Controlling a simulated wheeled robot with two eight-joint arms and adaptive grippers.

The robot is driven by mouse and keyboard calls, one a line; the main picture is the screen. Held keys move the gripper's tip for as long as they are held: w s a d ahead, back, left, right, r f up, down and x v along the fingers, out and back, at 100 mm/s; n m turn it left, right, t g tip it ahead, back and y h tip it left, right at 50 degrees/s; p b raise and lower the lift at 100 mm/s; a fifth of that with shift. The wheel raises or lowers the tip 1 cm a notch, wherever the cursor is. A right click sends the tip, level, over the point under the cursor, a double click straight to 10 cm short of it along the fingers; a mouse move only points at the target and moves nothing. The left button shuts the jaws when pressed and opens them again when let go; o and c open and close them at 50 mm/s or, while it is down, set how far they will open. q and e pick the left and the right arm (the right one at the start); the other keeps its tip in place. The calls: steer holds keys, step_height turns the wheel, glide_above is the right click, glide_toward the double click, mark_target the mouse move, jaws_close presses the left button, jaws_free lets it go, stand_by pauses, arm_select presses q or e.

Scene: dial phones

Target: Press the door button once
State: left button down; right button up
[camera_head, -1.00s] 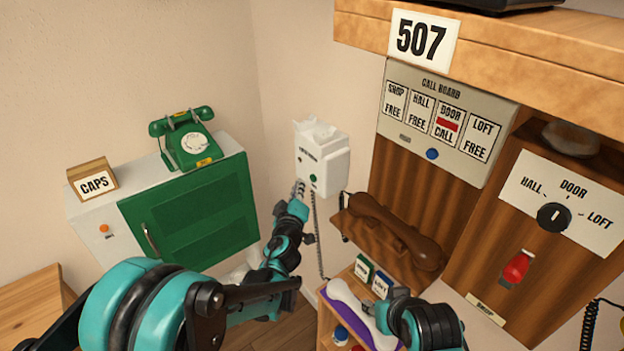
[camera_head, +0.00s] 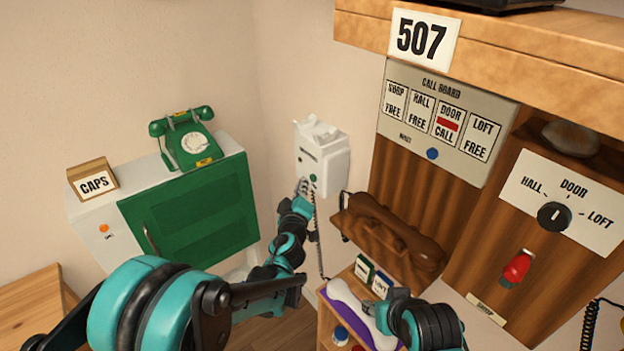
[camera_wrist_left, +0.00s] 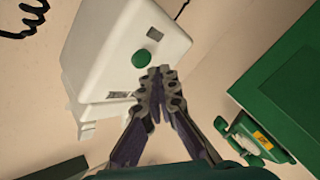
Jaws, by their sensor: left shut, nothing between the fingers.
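A white wall unit (camera_head: 330,160) hangs by the corner, with a small green button (camera_head: 313,177) on its front. In the left wrist view the round green button (camera_wrist_left: 140,58) stands out from the white unit (camera_wrist_left: 105,45). My left gripper (camera_head: 303,184) is shut and empty, just below the button. In the wrist view its fingertips (camera_wrist_left: 161,72) lie just beside the button, at its lower right; contact cannot be told. My right gripper (camera_head: 376,303) is low in the head view by a pale handset (camera_head: 345,300); its fingers are unclear.
A green telephone (camera_head: 187,143) stands on a green-fronted cabinet (camera_head: 205,215) with a CAPS box (camera_head: 92,181). Right are a brown handset (camera_head: 395,228) on a shelf, the call board (camera_head: 440,118) with a red DOOR flag, and a selector knob (camera_head: 554,217). A cord hangs below the white unit.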

arm_select(q)
steer(key=shift+d, duration=0.1)
stand_by(0.6)
steer(key=shift+w+d, duration=0.25)
steer(key=shift+d, duration=0.05)
steer(key=shift+w+d, duration=0.2)
steer(key=shift+d, duration=0.1)
stand_by(0.7)
steer(key=shift+a, duration=0.1)
steer(key=shift+s+a, duration=0.45)
steer(key=shift+a, duration=0.1)
steer(key=shift+s+a+b, duration=0.25)
steer(key=shift+s+a, duration=0.45)
steer(key=shift+a, duration=0.35)
steer(key=shift+s+a+b, duration=0.2)
steer(key=shift+s+a, duration=0.5)
steer(key=shift+a, duration=0.35)
